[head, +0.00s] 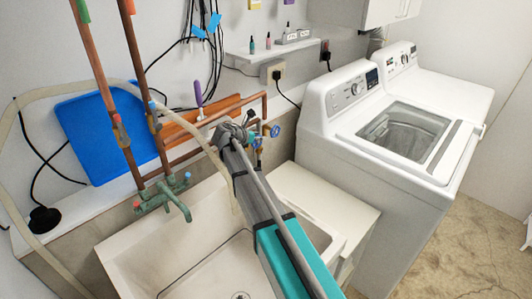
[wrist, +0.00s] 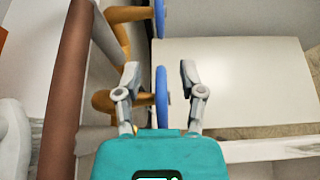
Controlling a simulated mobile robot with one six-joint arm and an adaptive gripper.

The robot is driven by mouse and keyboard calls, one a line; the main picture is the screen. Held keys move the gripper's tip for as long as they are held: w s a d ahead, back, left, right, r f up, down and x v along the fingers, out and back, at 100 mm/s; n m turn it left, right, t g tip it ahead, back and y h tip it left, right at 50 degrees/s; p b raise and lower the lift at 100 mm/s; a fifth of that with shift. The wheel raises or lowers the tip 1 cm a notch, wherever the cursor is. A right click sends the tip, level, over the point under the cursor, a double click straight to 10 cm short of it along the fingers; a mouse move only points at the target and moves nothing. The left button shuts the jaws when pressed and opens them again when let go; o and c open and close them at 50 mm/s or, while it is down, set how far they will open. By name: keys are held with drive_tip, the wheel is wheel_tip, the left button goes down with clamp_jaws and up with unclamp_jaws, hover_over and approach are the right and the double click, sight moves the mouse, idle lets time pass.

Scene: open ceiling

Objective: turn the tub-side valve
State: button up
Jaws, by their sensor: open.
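Two blue valve wheels on brass bodies show in the wrist view. The nearer one, on the tub side (wrist: 161,97), is seen edge-on between my open fingers, with a gap on both sides and no visible touch. The farther blue wheel (wrist: 159,18) is at the top edge. My gripper (wrist: 159,70) is open and empty. In the head view my gripper (head: 230,130) is by the wall pipes above the tub's right end. The farther wheel (head: 275,130) shows just right of it; the nearer one is mostly hidden behind my gripper.
A copper pipe (wrist: 70,85) runs close along the left in the wrist view. A white tub (head: 120,255) lies below my arm. A low white cabinet top (head: 310,200) stands between tub and washer (head: 345,135). A grey hose passes near my gripper.

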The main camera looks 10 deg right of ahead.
drive_tip(key=shift+d+r+g+y+p, duration=0.1)
drive_tip(key=shift+g+y+p, duration=0.25)
drive_tip(key=shift+p, duration=0.4)
